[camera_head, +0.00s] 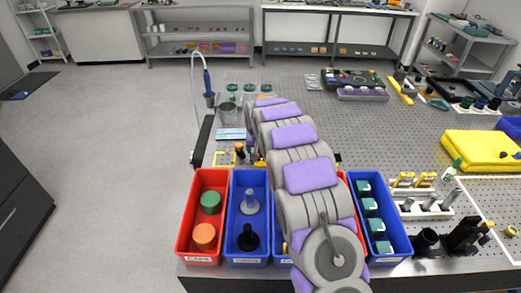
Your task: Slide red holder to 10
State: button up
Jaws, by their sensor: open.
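I cannot make out a red holder or a scale with a 10 on it. My own grey and purple arm runs up the middle of the view and covers much of the bench (385,130). My gripper is hidden behind the arm. A black upright part (203,140) stands just left of the arm, and a yellow square frame (224,158) lies beside it. A small dark piece with an orange top (240,153) stands near the frame.
A red bin (183,235), a blue bin (232,225) and another blue bin (398,225) line the front edge. Yellow foam (480,150) lies at right, with a white rack (428,207) in front. Perforated bench right of the arm is partly clear.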

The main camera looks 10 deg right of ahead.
jog(key=shift+d, duration=0.6)
jog(key=c, duration=0.6)
jog(key=shift+a, duration=0.4)
jog(key=c, duration=0.5)
jog(key=shift+d, duration=0.1)
grip_shut()
jog(key=d+p, duration=0.1)
jog(key=d, duration=0.1)
jog(key=s+d+p, duration=0.1)
jog(key=d, duration=0.5)
jog(key=shift+s+d+p, duration=0.2)
jog(key=shift+s+p, duration=0.15)
jog(key=shift+p, duration=0.05)
jog(key=shift+f, duration=0.1)
